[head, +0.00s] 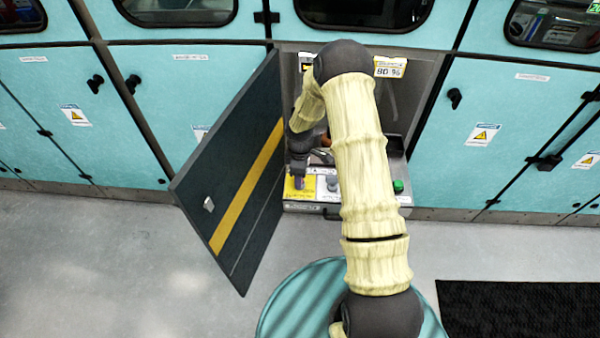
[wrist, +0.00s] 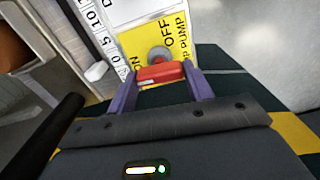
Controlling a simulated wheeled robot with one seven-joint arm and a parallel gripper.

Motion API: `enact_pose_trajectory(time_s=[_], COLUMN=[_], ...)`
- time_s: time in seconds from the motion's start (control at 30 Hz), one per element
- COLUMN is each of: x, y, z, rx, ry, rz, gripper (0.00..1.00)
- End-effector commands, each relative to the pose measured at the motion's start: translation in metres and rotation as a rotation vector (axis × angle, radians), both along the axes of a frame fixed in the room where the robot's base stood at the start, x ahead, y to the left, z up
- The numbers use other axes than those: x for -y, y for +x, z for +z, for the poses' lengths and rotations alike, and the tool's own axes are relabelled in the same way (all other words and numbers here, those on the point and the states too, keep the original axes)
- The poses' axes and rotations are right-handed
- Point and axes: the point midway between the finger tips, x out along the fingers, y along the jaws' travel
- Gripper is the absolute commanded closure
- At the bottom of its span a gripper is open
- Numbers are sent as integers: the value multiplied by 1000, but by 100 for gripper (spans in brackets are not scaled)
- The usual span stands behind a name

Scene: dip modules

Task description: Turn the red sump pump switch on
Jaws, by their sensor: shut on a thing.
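The red sump pump switch (wrist: 161,74) is on a yellow label plate (wrist: 140,42) marked ON, OFF and "P PUMP" in the wrist view. ON is at the left and OFF above. The switch's red handle lies crosswise between the two purple fingers of my gripper (wrist: 159,66), which is shut on it. A grey round part shows just behind the handle. In the head view my gripper (head: 298,182) points down over the yellow plate (head: 292,193) at the left of the open cabinet. The switch itself is hidden there by my gripper.
An open dark door with a yellow stripe (head: 248,185) stands close to the left of my gripper. A grey knob (head: 332,183) and a green button (head: 398,186) are on the same panel to the right. Closed teal cabinets flank the opening.

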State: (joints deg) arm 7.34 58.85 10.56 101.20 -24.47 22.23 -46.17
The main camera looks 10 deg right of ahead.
Motion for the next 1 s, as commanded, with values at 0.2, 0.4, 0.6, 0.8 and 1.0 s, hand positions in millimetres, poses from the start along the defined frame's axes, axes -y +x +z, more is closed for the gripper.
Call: enact_pose_trajectory(time_s=[0.2, 0.4, 0.6, 0.8, 1.0], x=[1, 0, 0, 0, 0], y=[0, 1, 1, 1, 0], z=[1, 0, 0, 0, 0], rx=[1, 2, 2, 2, 1], ry=[0, -1, -1, -1, 0], rz=[78, 101, 102, 101, 100], gripper=[72, 72, 72, 30, 27])
